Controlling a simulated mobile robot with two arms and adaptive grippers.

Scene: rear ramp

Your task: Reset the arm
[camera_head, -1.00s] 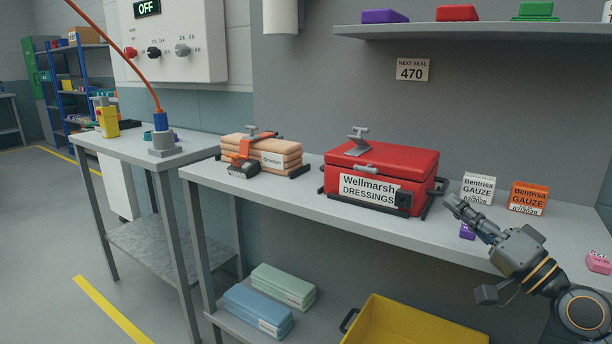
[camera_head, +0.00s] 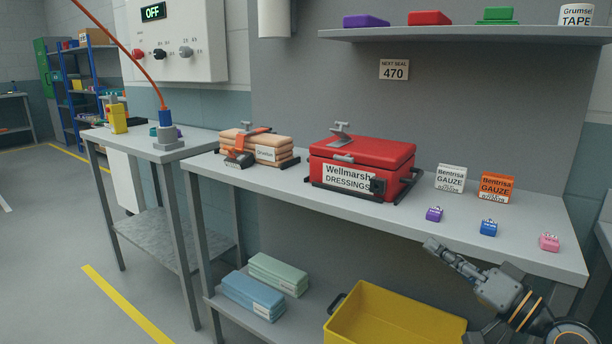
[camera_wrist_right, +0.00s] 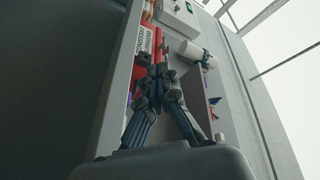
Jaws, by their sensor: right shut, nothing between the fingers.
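My right gripper (camera_head: 432,246) is in the lower right of the head view, in front of the bench's front edge. Its fingers are shut with nothing between them and touch no object. In the right wrist view my gripper (camera_wrist_right: 163,70) points toward the bench and wall, with the red case (camera_wrist_right: 151,40) beyond it. In the head view the red Wellmarsh Dressings case (camera_head: 362,160) stands shut on the bench (camera_head: 260,182), left of my gripper. My left gripper is not in view.
A yellow bin (camera_head: 385,325) sits below. A wall shelf (camera_head: 450,33) hangs above.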

